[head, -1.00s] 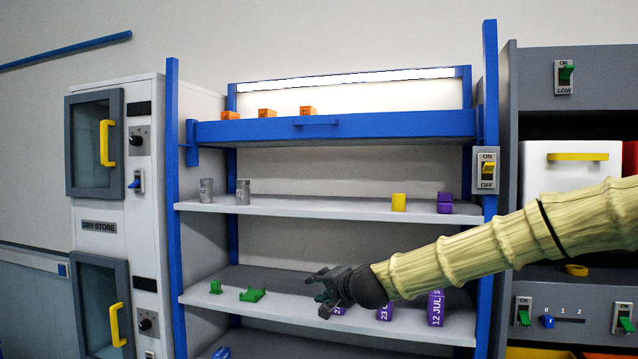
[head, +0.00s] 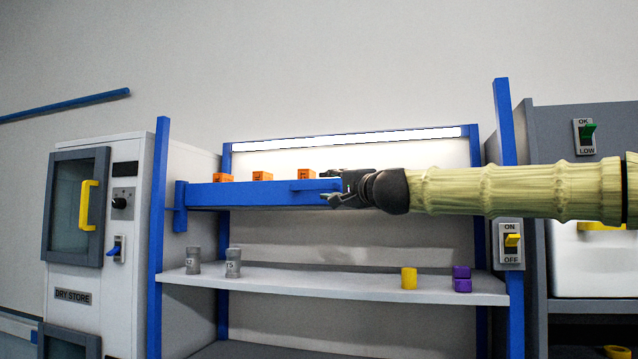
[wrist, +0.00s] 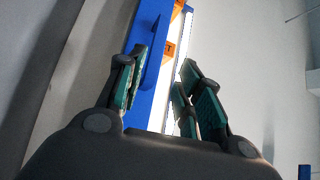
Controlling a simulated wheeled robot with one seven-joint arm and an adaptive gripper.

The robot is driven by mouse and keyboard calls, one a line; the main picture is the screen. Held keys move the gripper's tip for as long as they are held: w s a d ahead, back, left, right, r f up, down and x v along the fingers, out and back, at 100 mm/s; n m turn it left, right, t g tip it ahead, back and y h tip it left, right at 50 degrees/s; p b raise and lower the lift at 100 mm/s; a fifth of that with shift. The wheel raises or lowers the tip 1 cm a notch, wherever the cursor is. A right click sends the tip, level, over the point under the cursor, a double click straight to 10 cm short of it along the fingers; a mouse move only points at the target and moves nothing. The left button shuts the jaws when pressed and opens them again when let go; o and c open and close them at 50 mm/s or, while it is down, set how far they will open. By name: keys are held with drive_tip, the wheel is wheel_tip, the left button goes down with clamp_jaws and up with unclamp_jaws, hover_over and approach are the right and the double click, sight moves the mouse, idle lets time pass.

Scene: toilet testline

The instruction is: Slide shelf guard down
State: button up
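The shelf guard (head: 245,196) is a blue bar across the upper front of the blue-framed shelf; in the wrist view it is the blue strip (wrist: 147,100). Its blue handle (head: 315,184) sticks out at the front and shows between the fingers in the wrist view (wrist: 154,65). My gripper (head: 330,186) is open at the handle's right end. In the wrist view my gripper (wrist: 160,72) has one finger on each side of the handle, apart from each other. I cannot tell whether either finger touches it. My arm hides the guard's right part.
Orange blocks (head: 262,176) stand just above the guard. The shelf below (head: 330,284) holds grey cans (head: 233,262), a yellow cylinder (head: 409,278) and purple blocks (head: 462,278). An on/off switch (head: 511,242) is on the right post. A white cabinet (head: 90,250) stands left.

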sight(318, 187)
drive_tip(key=x, duration=0.1)
drive_tip(key=p+x, duration=0.1)
drive_tip(key=x, duration=0.3)
drive_tip(key=shift+w+d+f+p, duration=0.2)
drive_tip(key=shift+d+f+p, duration=0.1)
drive_tip(key=shift+d+f, duration=0.1)
drive_tip(key=shift+w+a+r+p, duration=0.35)
drive_tip(key=shift+a+p, duration=0.1)
drive_tip(key=shift+a, duration=0.05)
drive_tip(key=shift+w+a+f+p, duration=0.1)
drive_tip(key=shift+w+a+p, duration=0.15)
drive_tip(key=shift+w, duration=0.35)
drive_tip(key=shift+w+a+f+p, duration=0.1)
drive_tip(key=shift+w+a, duration=0.15)
drive_tip(key=shift+w, duration=0.35)
drive_tip(key=shift+s+r, duration=0.15)
drive_tip(key=shift+s, duration=0.1)
drive_tip(key=shift+w, duration=0.15)
clamp_jaws()
